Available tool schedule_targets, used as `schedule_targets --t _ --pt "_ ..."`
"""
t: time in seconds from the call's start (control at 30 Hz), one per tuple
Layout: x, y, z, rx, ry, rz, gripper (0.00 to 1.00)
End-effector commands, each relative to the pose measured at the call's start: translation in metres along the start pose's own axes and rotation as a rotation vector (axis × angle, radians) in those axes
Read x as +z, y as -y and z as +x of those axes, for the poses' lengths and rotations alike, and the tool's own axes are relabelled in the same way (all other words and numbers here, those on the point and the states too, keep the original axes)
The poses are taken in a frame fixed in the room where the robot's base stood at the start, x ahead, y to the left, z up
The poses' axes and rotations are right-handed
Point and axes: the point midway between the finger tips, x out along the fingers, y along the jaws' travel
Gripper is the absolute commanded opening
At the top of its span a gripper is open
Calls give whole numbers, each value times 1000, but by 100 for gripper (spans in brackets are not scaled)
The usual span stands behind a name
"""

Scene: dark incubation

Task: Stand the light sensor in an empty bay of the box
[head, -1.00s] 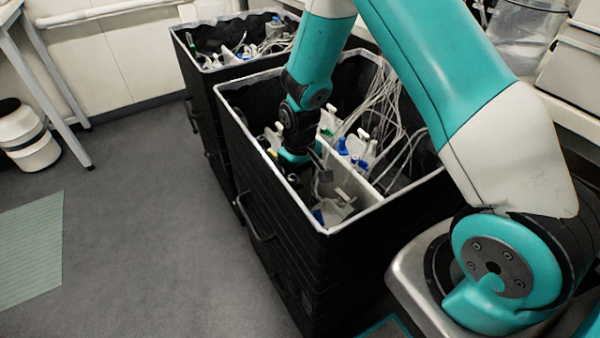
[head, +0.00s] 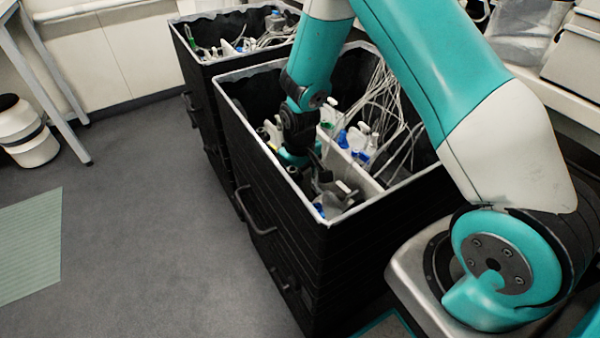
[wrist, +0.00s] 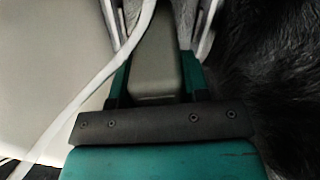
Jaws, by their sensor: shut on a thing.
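My gripper (head: 318,172) reaches down inside the near black box (head: 262,150), on the near-left side of a pale divider (head: 362,181). In the wrist view, my gripper (wrist: 155,65) is shut on a grey block (wrist: 154,78), which I take to be the light sensor. A white cable (wrist: 98,82) crosses in front and to the left of it. In the head view the held piece is dark and hard to separate from the fingers. Its lower end and the bay floor are hidden.
Behind the divider are several white and blue labware pieces (head: 350,138) and many loose white cables (head: 382,100). A second black box (head: 205,75) stands behind. In the wrist view, a pale panel (wrist: 45,60) lies left and black lining (wrist: 275,70) right.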

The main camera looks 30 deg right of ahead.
Motion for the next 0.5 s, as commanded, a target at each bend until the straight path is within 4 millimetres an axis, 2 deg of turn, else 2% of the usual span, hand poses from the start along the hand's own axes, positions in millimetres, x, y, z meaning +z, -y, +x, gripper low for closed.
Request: schedule_targets --t 0.37,0.4,0.5 --pt "1 0 11 0 1 0 0" --pt "1 0 11 0 2 0 45" --pt "1 0 11 0 2 0 68"
